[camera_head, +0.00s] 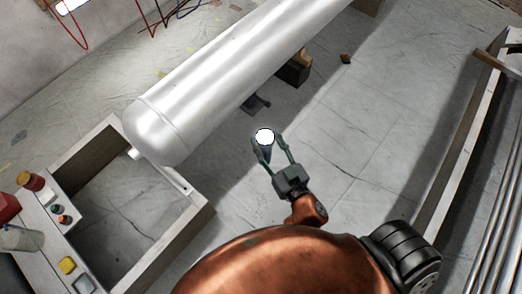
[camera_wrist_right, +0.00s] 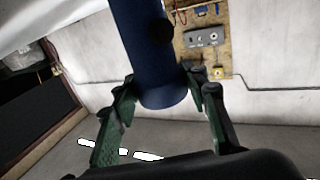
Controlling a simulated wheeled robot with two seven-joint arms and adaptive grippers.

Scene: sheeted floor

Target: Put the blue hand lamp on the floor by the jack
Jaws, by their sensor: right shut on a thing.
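The blue hand lamp (camera_head: 265,153) is in my right gripper (camera_head: 272,146), above the floor. Its round end glows white and faces up toward the head camera. In the right wrist view the lamp is a dark blue cylinder (camera_wrist_right: 152,60) between the two green fingers of the right gripper (camera_wrist_right: 163,92). A dark, low object (camera_head: 256,103) lies on the floor at the tank's near edge, up and left of the lamp. A brown and black block (camera_head: 294,69) stands farther along the tank. I cannot tell which of these is the jack. My left gripper is out of view.
A long silvery tank (camera_head: 230,75) runs diagonally above the floor. A frame-like bench (camera_head: 190,222) with small items stands at the left. A rail with pipes (camera_head: 500,200) lines the right side. The sheeted floor (camera_head: 345,130) between is mostly clear, with a small brown scrap (camera_head: 345,59).

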